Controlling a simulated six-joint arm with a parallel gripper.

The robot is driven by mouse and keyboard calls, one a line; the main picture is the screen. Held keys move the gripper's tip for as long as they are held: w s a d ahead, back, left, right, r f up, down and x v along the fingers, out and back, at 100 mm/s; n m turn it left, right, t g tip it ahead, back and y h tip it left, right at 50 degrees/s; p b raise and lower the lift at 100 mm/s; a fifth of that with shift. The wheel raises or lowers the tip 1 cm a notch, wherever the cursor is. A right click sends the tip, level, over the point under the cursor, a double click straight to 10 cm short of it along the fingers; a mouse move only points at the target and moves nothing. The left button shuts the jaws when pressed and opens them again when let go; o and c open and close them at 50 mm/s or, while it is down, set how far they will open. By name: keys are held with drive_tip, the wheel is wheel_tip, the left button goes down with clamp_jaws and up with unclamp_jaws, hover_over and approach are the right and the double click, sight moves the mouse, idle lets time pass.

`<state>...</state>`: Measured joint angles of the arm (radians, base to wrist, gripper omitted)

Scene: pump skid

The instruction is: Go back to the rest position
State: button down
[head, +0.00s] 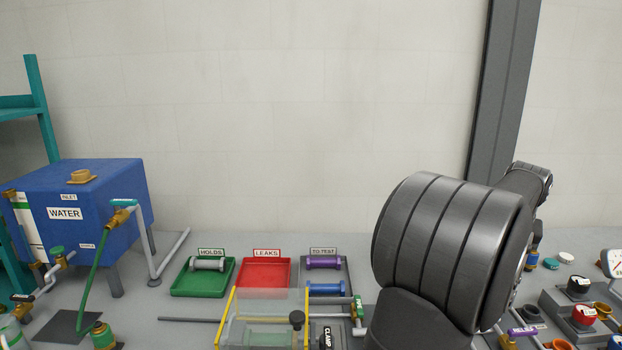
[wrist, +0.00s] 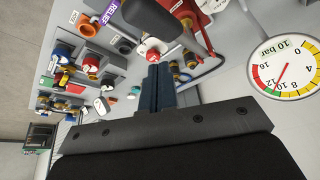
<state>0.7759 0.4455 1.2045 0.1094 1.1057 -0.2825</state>
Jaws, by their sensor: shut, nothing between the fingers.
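My gripper shows in the wrist view (wrist: 160,85), with its two dark blue fingers pressed together and nothing between them. It is near the valve and fitting area, close to a red and white knob (wrist: 153,55); I cannot tell whether it touches anything. In the head view my dark grey arm fills the right of centre, and my gripper is hidden behind it or out of frame.
A pressure gauge (wrist: 286,68) and a purple RELIEF tag (wrist: 109,12) are close to my gripper. In the head view a blue WATER tank (head: 100,215) stands left. Green (head: 203,290), red (head: 250,283) and grey trays sit at centre, behind a clear yellow-edged guard (head: 231,305).

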drive_tip(key=shift+f, duration=3.15)
drive_tip(key=c, duration=2.1)
unclamp_jaws()
